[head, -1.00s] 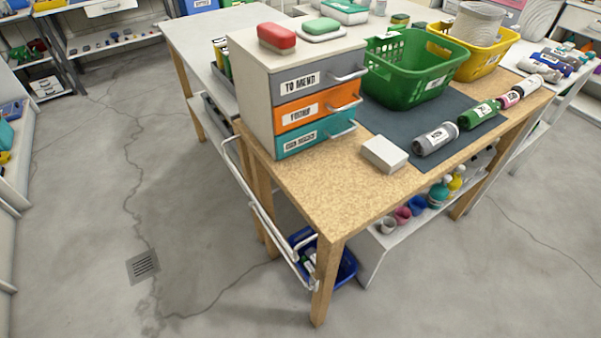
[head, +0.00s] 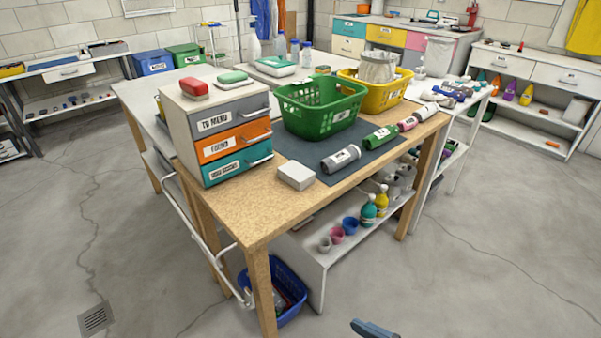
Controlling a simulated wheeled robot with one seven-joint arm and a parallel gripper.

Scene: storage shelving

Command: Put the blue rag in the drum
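Blue cloth-like material (head: 262,18) hangs at the back wall, near the top of the head view; I cannot tell whether it is the rag. I see nothing that is clearly the drum. A pale grey round container (head: 377,67) stands in the yellow basket (head: 407,78), and a whitish bin (head: 439,54) stands behind it. A small blue piece (head: 373,328) pokes in at the bottom edge, too cut off to identify. My gripper is not recognisable in view.
The wooden worktable (head: 245,222) holds a drawer unit (head: 185,130), a green basket (head: 322,118), labelled rolls and a white box (head: 296,176). A blue bin (head: 293,268) is under its near corner. Grey floor (head: 465,270) is open at right and left.

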